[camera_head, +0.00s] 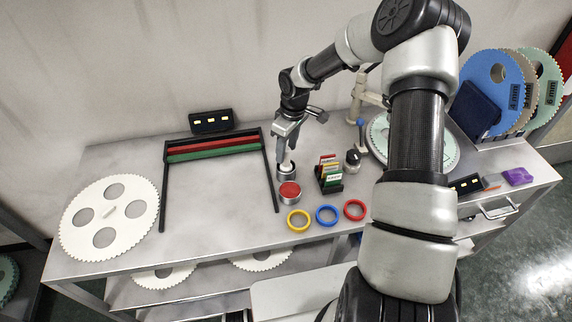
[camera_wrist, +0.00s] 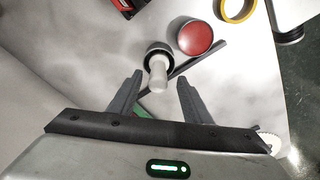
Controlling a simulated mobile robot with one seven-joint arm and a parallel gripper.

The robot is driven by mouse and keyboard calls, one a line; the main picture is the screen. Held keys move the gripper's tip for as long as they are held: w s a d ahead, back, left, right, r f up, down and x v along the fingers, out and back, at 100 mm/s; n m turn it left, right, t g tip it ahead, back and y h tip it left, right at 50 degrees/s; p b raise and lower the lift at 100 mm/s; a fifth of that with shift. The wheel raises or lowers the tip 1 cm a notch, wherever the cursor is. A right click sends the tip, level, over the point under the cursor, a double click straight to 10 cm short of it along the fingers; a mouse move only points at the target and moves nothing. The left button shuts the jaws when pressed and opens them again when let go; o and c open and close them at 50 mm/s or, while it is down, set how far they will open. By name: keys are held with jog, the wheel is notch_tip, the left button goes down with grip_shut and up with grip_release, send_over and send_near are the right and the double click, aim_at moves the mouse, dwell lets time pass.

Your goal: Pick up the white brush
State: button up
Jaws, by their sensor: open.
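The white brush (camera_wrist: 158,76) stands in a small dark-rimmed round holder (camera_wrist: 157,52) in the wrist view. In the head view the white brush (camera_head: 287,163) shows just under my gripper, beside a red-topped round tin. My gripper (camera_wrist: 154,88) is open, with one dark finger on each side of the brush in the wrist view. I cannot tell whether either finger touches it. In the head view my gripper (camera_head: 286,150) points down over the brush, and the arm hides part of the table to the right.
The red-topped tin (camera_head: 289,192) stands close to the brush. Yellow (camera_head: 299,219), blue (camera_head: 327,215) and red rings (camera_head: 355,209) lie in front. A card holder (camera_head: 329,174) stands to the right. A black frame with red and green bars (camera_head: 212,148) is on the left.

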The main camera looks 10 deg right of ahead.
aim_at(286, 162)
jog(key=f, duration=0.5)
jog(key=shift+w+a+p, duration=0.2)
jog(key=shift+w+p, duration=0.15)
jog(key=shift+w, duration=0.05)
grip_shut()
